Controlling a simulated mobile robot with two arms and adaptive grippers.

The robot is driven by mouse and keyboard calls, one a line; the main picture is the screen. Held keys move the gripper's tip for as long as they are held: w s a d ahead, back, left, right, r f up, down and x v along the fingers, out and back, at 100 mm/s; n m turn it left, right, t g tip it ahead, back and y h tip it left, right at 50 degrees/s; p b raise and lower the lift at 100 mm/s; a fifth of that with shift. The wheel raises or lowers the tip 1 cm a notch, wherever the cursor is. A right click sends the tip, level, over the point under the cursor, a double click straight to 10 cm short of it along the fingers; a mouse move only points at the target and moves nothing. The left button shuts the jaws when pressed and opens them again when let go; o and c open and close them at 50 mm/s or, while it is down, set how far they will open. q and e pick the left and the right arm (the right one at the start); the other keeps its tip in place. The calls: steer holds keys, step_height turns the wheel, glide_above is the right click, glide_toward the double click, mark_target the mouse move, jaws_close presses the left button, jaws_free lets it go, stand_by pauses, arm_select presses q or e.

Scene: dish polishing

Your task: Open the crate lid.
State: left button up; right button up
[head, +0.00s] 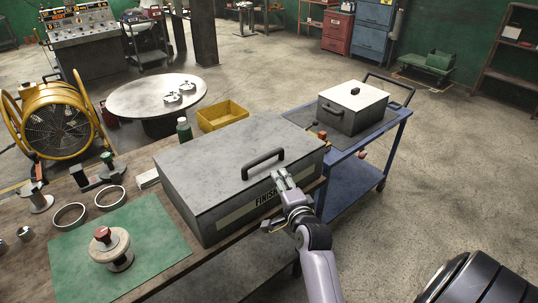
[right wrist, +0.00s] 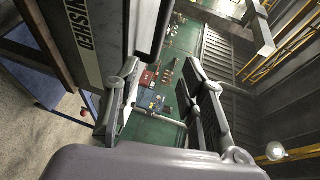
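The large grey crate (head: 215,205) sits on the workbench with its lid (head: 215,155) down. A black bar handle (head: 263,162) stands on the lid near its front edge. The front label (head: 240,212) starts "FINIS"; the right wrist view shows "NISHED" on it (right wrist: 80,30). My right gripper (head: 281,177) is at the crate's front upper edge, just in front of the handle. In the right wrist view its two fingers (right wrist: 160,78) are spread apart with nothing held. A dark bar, likely the handle (right wrist: 150,28), is close to the left finger; contact is unclear. My left gripper is not in view.
A smaller grey box (head: 352,110) with a handle stands on a blue cart (head: 345,170) to the right. A yellow bin (head: 222,115) and a green bottle (head: 184,129) are behind the crate. A green mat (head: 150,240) with a red-topped tool (head: 110,245) lies left.

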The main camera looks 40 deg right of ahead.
glide_toward(265, 160)
steer(key=r+x, duration=0.1)
steer(key=x, duration=0.2)
steer(key=b+x, duration=0.3)
steer(key=f+b+x, duration=0.1)
steer(key=b+x, duration=0.2)
steer(key=x, duration=0.1)
steer(key=shift+w+d+f+b, duration=0.1)
steer(key=shift+f+b, duration=0.1)
steer(key=shift+b, duration=0.15)
steer(key=shift+w+d+r+b, duration=0.15)
steer(key=shift+w+d+b, duration=0.15)
steer(key=shift+w, duration=0.2)
steer(key=shift+a, duration=0.1)
jaws_close()
